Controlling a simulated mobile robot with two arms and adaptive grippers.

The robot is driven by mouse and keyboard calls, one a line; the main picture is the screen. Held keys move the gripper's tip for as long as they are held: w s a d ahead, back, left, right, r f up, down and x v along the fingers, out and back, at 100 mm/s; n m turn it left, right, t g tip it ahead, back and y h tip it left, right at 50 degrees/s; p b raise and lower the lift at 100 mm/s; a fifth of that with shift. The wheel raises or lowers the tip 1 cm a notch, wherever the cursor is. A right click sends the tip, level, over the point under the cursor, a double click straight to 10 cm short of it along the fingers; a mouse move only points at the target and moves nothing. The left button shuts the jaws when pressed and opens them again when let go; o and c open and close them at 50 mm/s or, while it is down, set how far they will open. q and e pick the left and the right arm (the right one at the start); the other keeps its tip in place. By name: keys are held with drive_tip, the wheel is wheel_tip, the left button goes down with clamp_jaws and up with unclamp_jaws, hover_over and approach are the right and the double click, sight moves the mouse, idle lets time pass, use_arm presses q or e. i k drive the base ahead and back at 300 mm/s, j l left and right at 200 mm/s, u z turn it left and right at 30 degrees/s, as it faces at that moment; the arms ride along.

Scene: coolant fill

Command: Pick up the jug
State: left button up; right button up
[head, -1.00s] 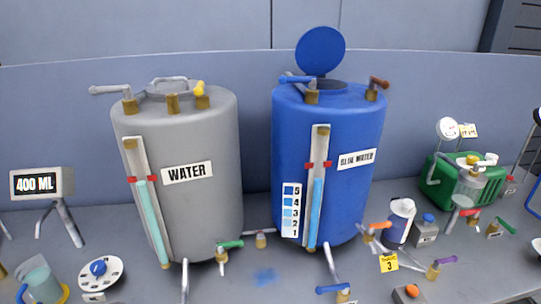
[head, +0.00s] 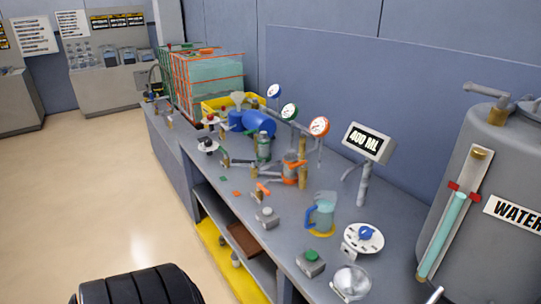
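The jug (head: 322,216) is a clear, bluish container with a blue handle on its left side. It stands upright on the grey bench, with a yellow ring at its base. It is below the "400 ML" display and to the left of the grey water tank. Neither of my grippers shows in the head view, and nothing is seen touching the jug.
A white dial with a blue knob (head: 364,238) is right of the jug. A button box (head: 310,262) and a silver round object (head: 351,281) are in front. The "400 ML" display (head: 367,143) stands behind. The WATER tank (head: 478,190) is right. Pipework and gauges fill the bench leftward.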

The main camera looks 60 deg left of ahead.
sight(323, 209)
drive_tip(key=u, duration=1.35)
drive_tip(key=z, duration=2.05)
drive_tip(key=u, duration=2)
